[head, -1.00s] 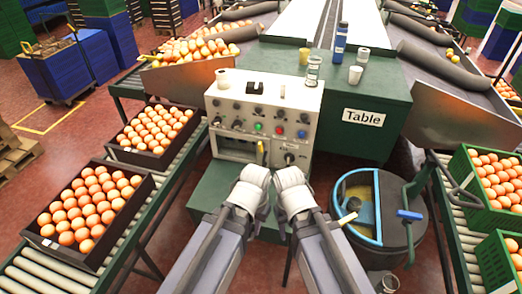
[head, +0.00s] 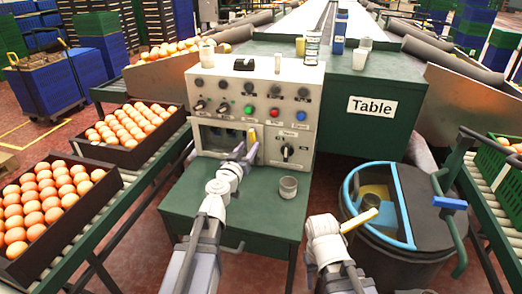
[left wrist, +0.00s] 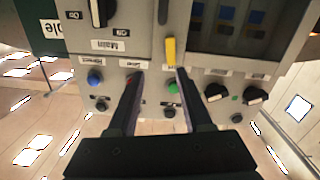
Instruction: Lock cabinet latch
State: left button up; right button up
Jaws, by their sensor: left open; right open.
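The cabinet is a pale control box (head: 268,85) with knobs, buttons and a dark recess at lower left. A small yellow latch (head: 252,134) stands roughly upright on its front, right of the recess. In the left wrist view the latch (left wrist: 170,50) lies just beyond my left gripper's fingertips, nearer the right-hand finger. My left gripper (head: 240,152) is open and empty, close to the panel front; contact cannot be told. My right gripper (head: 322,226) is lower right, away from the box, near the round bin; its fingers are hard to make out.
A green stand (head: 235,205) below the box carries a grey cup (head: 288,187). A dark round bin (head: 410,225) with a blue rim stands at right. Cups and bottles stand on and behind the box.

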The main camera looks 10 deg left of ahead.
aim_at(251, 135)
pick_arm(q)
jog(key=shift+n+y, duration=0.4)
jog(key=shift+y, duration=0.1)
jog(key=shift+w+a+f, duration=0.1)
jog(key=shift+w+a, duration=0.1)
jog(key=shift+w, duration=1.15)
jog(key=shift+w+a+f, duration=0.1)
jog(key=shift+w+a, duration=0.05)
jog(key=shift+w, duration=1.25)
jog(key=shift+w+a+f, duration=0.1)
jog(key=shift+w+a, duration=0.1)
jog(key=shift+w, duration=1.15)
grip_shut()
